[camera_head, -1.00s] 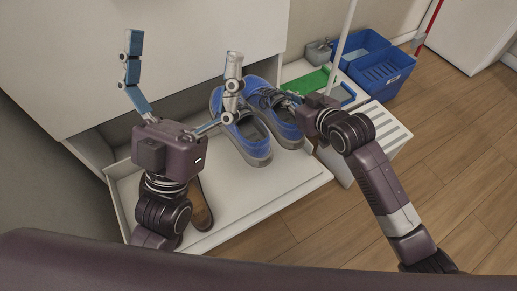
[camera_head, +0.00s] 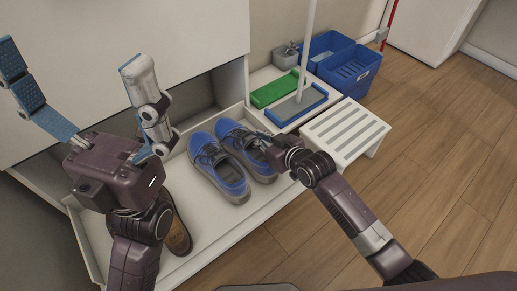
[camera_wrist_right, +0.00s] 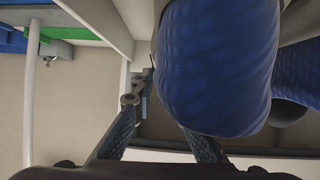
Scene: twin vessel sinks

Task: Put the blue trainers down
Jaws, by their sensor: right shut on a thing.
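The blue trainers (camera_head: 232,177) are side by side, upright, over the white floor of the pulled-out drawer (camera_head: 218,220). They look to be resting there, though any small gap beneath is hard to see. In the right wrist view, blue quilted trainer fabric (camera_wrist_right: 210,65) fills the space by the fingers. My left gripper (camera_head: 95,95) is open and empty, its fingers wide apart, to the left of the trainers.
A brown shoe (camera_head: 179,236) lies in the drawer, partly behind my left arm. A white slatted stool (camera_head: 347,128) stands right of the drawer. Behind are a green item (camera_head: 277,91), a blue-edged tray with a pole (camera_head: 300,107) and blue bins (camera_head: 350,72). Wooden floor at right is clear.

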